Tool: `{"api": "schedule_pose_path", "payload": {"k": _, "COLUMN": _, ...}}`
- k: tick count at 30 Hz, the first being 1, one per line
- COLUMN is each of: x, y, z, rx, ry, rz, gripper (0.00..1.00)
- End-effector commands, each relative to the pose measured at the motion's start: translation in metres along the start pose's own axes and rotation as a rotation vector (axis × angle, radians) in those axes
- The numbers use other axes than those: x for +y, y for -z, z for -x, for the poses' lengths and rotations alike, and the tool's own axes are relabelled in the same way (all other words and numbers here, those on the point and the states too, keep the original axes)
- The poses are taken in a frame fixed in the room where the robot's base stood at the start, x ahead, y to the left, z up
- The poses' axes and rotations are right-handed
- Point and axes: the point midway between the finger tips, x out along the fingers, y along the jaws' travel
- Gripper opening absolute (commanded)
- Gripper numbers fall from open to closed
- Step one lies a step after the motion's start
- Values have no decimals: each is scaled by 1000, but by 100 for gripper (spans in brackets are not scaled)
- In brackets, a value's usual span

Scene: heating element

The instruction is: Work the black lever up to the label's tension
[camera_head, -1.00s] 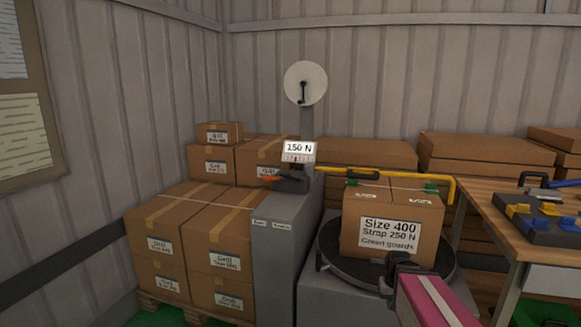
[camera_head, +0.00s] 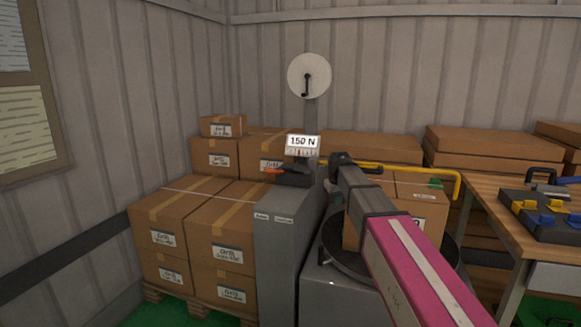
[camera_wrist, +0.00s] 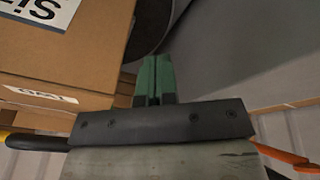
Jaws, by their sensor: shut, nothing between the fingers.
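The black lever (camera_head: 291,178) sits on top of the grey machine column (camera_head: 287,230), under a white display (camera_head: 303,142) that reads 150 N. A red-orange tip (camera_head: 273,171) points left from the lever, and an orange piece (camera_wrist: 285,156) shows at the lower right of the wrist view. My gripper has shut green fingers (camera_wrist: 156,75) with nothing between them. In the head view its dark end (camera_head: 343,160) is just right of the lever, apart from it. The labelled carton (camera_head: 418,204) stands on the black turntable (camera_head: 335,262), and my arm hides most of its label.
A yellow bar (camera_head: 445,172) runs right from the column above the carton. Stacked cartons (camera_head: 171,225) stand left of the column. A white reel (camera_head: 309,76) tops the post.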

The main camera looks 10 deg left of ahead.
Motion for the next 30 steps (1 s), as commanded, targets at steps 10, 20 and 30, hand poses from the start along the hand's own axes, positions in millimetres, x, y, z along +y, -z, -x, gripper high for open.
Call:
{"api": "schedule_pose_path", "payload": {"k": 10, "x": -55, "y": 102, "z": 104, "rx": 79, "ry": -10, "rz": 153, "gripper": 0}}
{"api": "schedule_pose_path", "payload": {"k": 20, "x": -106, "y": 164, "z": 198, "rx": 142, "ry": -18, "rz": 270, "gripper": 0}}
{"api": "schedule_pose_path", "payload": {"k": 30, "x": -124, "y": 179, "z": 232, "rx": 161, "ry": -21, "rz": 309, "gripper": 0}}
